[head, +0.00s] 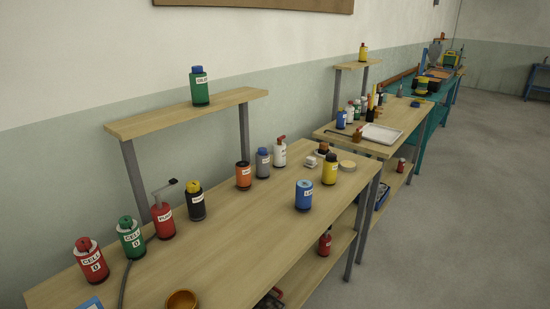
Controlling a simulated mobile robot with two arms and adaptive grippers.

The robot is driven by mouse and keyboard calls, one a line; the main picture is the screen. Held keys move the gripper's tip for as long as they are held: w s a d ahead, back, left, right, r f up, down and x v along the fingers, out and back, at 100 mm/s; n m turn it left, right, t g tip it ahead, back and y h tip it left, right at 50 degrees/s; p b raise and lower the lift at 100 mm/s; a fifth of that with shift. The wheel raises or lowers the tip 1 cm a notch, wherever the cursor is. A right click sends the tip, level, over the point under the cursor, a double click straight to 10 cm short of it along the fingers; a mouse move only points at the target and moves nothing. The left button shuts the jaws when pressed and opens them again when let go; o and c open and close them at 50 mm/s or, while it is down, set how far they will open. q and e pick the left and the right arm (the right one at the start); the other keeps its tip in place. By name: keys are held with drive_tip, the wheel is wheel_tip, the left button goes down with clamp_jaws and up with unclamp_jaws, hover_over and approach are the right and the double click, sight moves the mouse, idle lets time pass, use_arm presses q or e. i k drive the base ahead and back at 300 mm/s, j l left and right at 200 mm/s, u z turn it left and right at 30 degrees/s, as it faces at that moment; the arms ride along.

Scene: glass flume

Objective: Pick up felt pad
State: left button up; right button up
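I cannot clearly make out a felt pad. A flat round tan piece (347,166) lies near the far right corner of the near wooden bench (235,240); I cannot tell whether it is felt. A small blue flat piece (91,304) is cut off by the bottom edge at the left, and its material is also unclear. Neither of my grippers shows in the head view.
Bottles line the bench's wall side; a blue can (304,195) and a yellow bottle (330,169) stand near its right side. An orange bowl (182,300) sits at the front. The bench middle is clear. A second bench holds a white tray (382,134).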

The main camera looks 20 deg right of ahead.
sight(311, 163)
drive_tip(key=i+l+u, duration=0.15)
drive_tip(key=l, duration=0.25)
drive_tip(key=i+l+u, duration=0.15)
drive_tip(key=l, duration=0.3)
drive_tip(key=i+l+u, duration=0.1)
drive_tip(key=l, duration=0.35)
drive_tip(key=i+l+u, duration=0.15)
drive_tip(key=l, duration=0.3)
drive_tip(key=i+l+u, duration=0.15)
drive_tip(key=l, duration=0.35)
drive_tip(key=k, duration=0.05)
